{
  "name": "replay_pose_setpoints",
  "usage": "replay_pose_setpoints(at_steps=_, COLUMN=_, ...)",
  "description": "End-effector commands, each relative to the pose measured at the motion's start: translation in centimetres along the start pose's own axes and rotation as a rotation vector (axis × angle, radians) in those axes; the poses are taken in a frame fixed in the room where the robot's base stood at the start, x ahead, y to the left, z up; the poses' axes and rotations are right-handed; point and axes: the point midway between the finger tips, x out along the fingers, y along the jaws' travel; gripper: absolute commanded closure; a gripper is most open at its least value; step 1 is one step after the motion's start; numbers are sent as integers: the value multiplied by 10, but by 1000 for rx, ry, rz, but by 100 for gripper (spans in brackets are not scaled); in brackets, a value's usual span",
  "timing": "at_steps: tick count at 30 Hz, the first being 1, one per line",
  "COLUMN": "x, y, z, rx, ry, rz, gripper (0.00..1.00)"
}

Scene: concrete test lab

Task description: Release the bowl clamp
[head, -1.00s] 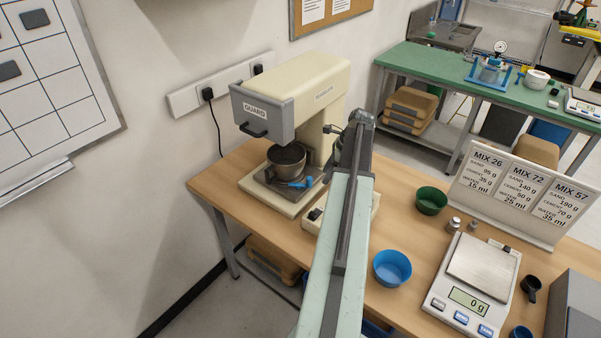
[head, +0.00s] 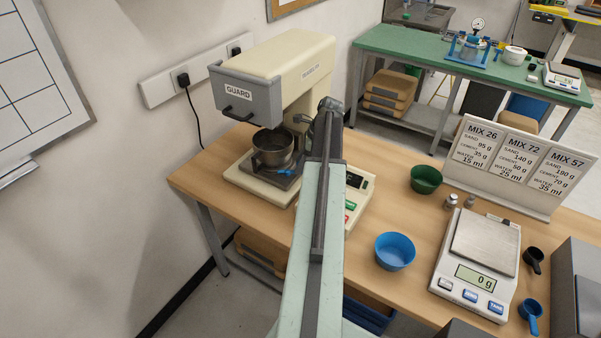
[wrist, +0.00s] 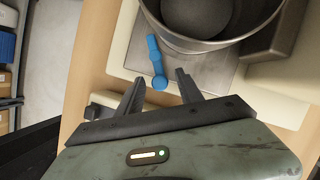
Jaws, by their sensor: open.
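The mixer (head: 290,62) stands at the far left of the bench, with its grey guard (head: 245,93) raised clear of the bowl. The metal bowl (head: 272,147) sits on the mixer's base plate. The blue clamp lever (head: 286,171) is at the bowl's front right and is partly hard to see behind my arm. In the wrist view the lever (wrist: 154,58) runs down from beside the bowl (wrist: 200,20). My gripper (wrist: 159,78) is open, with the lever's round end between or just above its fingertips; contact cannot be told. The head view does not show the fingers clearly.
A control box (head: 357,190) is right of my arm. A blue bowl (head: 395,251), green bowl (head: 426,179), scale (head: 478,255) and mix card stand (head: 510,165) fill the bench's right part. The wall is close behind the mixer.

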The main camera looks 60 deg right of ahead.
Motion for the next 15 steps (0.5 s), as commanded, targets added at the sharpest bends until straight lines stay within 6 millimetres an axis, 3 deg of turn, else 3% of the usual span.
replay_pose_setpoints(at_steps=2, x=13, y=0, z=-2, rx=0, ry=0, rz=0, gripper=57)
replay_pose_setpoints(at_steps=10, x=12, y=0, z=0, rx=1, ry=0, rz=-1, gripper=57)
replay_pose_setpoints(at_steps=15, x=11, y=0, z=-1, rx=1, ry=0, rz=-1, gripper=100)
